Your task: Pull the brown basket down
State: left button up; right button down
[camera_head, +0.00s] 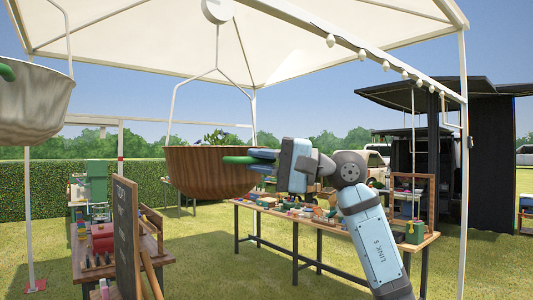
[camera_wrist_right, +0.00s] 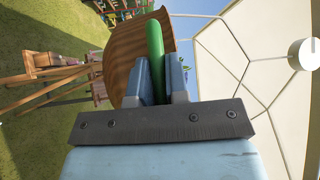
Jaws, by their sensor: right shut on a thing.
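The brown wood-grained basket (camera_head: 208,172) hangs from a white forked hanger under the canopy, near the middle of the head view. A green handle (camera_head: 240,159) is at its rim on the right side. My right gripper (camera_head: 262,156) reaches in from the right and is shut on this green handle. In the right wrist view the basket (camera_wrist_right: 123,60) is just beyond the fingers, and the green handle (camera_wrist_right: 155,45) lies between the blue fingers of the gripper (camera_wrist_right: 160,78). My left gripper is not in view.
A grey metal basket (camera_head: 35,100) hangs at the left edge. A long table (camera_head: 330,222) with many small items stands behind my right arm. A dark signboard (camera_head: 126,235) and another loaded table are at lower left. Grass below the basket looks clear.

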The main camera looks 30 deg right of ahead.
pick_arm(q)
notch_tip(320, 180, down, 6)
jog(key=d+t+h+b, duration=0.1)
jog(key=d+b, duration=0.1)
jog(key=b, duration=1.3)
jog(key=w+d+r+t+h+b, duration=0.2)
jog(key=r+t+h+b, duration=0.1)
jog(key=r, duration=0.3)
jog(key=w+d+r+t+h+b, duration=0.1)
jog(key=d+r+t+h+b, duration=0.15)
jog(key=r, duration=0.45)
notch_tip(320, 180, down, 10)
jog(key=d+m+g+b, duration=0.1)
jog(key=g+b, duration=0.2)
jog(key=b, duration=0.4)
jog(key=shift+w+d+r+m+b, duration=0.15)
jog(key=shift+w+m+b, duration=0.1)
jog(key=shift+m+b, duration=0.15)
pick_arm(e)
notch_tip(320, 180, down, 36)
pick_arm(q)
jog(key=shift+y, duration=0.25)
pick_arm(e)
jog(key=c, duration=1.1)
grip_release()
